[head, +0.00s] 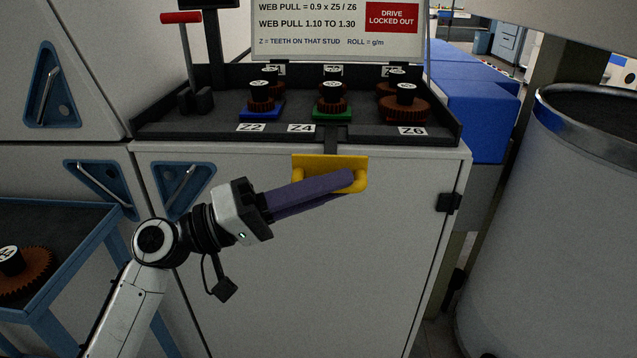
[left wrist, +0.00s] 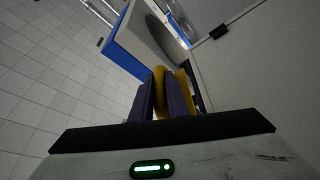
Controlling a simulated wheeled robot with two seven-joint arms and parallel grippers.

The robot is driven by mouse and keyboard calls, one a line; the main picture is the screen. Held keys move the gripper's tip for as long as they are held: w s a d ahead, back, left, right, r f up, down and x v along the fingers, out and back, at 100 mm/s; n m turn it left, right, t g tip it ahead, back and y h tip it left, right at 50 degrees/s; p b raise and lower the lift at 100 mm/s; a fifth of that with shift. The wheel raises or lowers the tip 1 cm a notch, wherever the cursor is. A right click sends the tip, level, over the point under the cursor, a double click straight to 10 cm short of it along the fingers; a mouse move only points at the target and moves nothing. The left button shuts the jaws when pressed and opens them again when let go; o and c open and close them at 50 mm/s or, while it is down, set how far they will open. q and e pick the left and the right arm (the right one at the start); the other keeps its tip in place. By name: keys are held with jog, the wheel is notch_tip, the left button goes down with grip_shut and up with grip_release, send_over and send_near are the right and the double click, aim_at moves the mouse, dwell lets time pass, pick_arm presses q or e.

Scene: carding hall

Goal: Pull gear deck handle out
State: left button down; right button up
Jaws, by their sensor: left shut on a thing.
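The yellow gear deck handle (head: 328,163) is on the front of the dark gear deck (head: 370,137), just below its front edge. My left gripper (head: 347,182) comes in from the left, and its purple fingers are shut on the handle's bar. In the left wrist view the yellow handle (left wrist: 159,80) shows between and beside the two fingers (left wrist: 160,100). Part of the bar is hidden by the fingers. My right gripper is not in view.
The deck carries several brown gears, with labels Z2, Z4 and Z6 along the front. A red-topped lever (head: 181,18) stands at its left. A blue-framed cart (head: 62,262) with a gear is at lower left. A large grey can (head: 570,200) stands at right.

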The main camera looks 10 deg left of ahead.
pick_arm(q)
jog(key=c, duration=2.1)
grip_release()
jog(key=shift+s+d, duration=0.2)
jog(key=shift+o, duration=0.5)
jog(key=shift+s, duration=0.1)
jog(key=shift+a, duration=0.1)
jog(key=b+v, duration=0.3)
jog(key=v, duration=0.7)
jog(key=shift+a+f, duration=0.1)
